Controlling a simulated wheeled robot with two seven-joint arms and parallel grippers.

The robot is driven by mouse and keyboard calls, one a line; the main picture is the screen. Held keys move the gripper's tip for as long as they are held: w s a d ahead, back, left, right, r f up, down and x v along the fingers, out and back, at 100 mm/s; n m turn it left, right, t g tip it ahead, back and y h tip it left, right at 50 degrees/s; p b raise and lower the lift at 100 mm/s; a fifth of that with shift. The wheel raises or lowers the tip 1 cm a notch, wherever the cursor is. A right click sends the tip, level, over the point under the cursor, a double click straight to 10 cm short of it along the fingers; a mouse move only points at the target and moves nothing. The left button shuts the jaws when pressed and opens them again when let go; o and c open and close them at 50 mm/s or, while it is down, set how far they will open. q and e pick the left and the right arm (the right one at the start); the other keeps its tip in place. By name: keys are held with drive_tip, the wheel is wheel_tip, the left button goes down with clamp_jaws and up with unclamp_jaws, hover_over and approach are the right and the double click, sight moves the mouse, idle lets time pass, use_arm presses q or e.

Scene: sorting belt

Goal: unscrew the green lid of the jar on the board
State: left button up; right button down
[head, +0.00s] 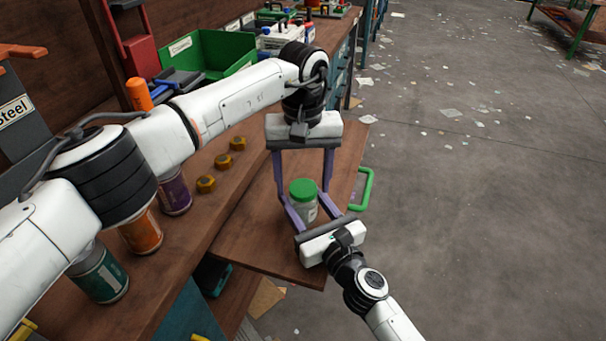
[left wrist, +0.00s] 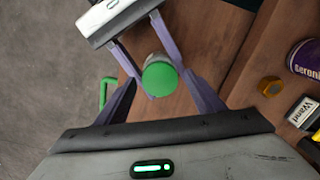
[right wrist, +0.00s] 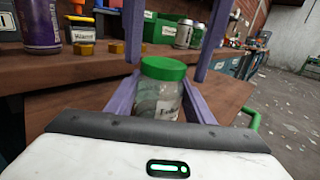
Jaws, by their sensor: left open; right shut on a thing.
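A clear jar (head: 306,211) with a green lid (head: 302,188) stands upright on the wooden board. The right wrist view shows its glass (right wrist: 157,101), its white label and the lid (right wrist: 164,69) seated on top. My right gripper (head: 304,204) is shut on the jar body, one finger on each side. My left gripper (head: 303,188) comes from above and is open, its fingers spread on either side of the lid. In the left wrist view the round lid (left wrist: 160,79) sits between the open fingers with space beside it.
The board (head: 248,238) juts out from the workbench, with a green handle (head: 367,190) at its right edge. Several brass nuts (head: 222,161) lie left of it. Cans, including a purple one (head: 174,193), stand beneath my left arm. A green bin (head: 208,53) stands behind.

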use_arm(q)
drive_tip(key=c, duration=1.2)
